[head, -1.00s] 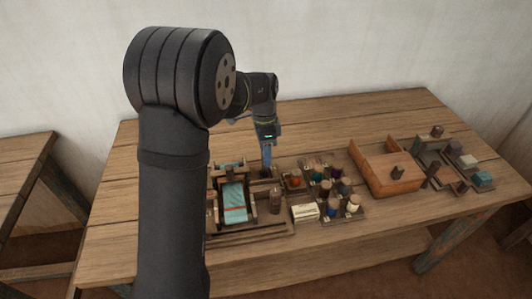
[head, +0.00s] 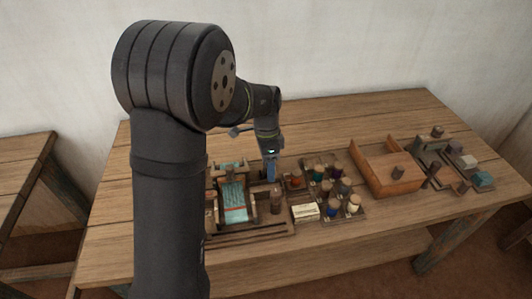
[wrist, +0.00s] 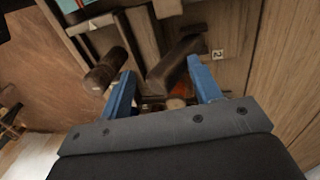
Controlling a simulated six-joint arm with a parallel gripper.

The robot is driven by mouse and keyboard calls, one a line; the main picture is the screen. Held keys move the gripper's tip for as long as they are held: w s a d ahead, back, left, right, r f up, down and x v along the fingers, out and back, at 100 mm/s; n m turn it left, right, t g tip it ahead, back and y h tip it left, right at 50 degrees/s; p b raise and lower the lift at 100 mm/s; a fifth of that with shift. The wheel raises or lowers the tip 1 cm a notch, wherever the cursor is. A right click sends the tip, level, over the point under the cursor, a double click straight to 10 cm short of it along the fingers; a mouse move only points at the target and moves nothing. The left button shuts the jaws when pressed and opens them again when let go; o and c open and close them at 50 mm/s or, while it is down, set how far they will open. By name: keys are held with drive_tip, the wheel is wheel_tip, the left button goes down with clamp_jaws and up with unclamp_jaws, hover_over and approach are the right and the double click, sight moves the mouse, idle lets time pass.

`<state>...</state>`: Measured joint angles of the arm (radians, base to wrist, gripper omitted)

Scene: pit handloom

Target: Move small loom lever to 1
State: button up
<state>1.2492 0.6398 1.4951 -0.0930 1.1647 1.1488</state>
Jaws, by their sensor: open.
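The small handloom (head: 214,216) with teal cloth (head: 234,203) sits at the left of the table's objects. My gripper (head: 270,178) points down at the loom's right side, behind a brown upright peg (head: 276,202). In the wrist view my gripper (wrist: 162,68) is open, its blue fingers apart. A dark wooden bar (wrist: 177,58), possibly the lever, lies between the fingertips and slants towards a plate marked 2 (wrist: 217,54). A dark round-ended peg (wrist: 104,72) stands just outside the left finger. I cannot tell whether either finger touches the bar. No mark 1 is readable.
Right of the loom is a tray of coloured spools (head: 335,187) with a pale block (head: 306,211) in front. Further right are an open wooden box (head: 390,181) and a group of small blocks (head: 460,165). The table's front right (head: 420,225) is clear.

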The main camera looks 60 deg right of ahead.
drive_tip(key=shift+s+a+f, duration=0.5)
drive_tip(key=shift+f, duration=0.05)
drive_tip(key=shift+d, duration=0.1)
drive_tip(key=shift+w+d, duration=0.2)
drive_tip(key=shift+w, duration=0.1)
drive_tip(key=shift+o, duration=1)
drive_tip(key=shift+c, duration=0.2)
drive_tip(key=shift+r, duration=0.1)
drive_tip(key=shift+o, duration=0.2)
drive_tip(key=shift+r, duration=0.25)
drive_tip(key=shift+w+d+r, duration=0.1)
drive_tip(key=shift+r, duration=1.5)
drive_tip(key=shift+w+d+r, duration=0.1)
drive_tip(key=shift+r, duration=1.45)
drive_tip(key=shift+c, duration=0.2)
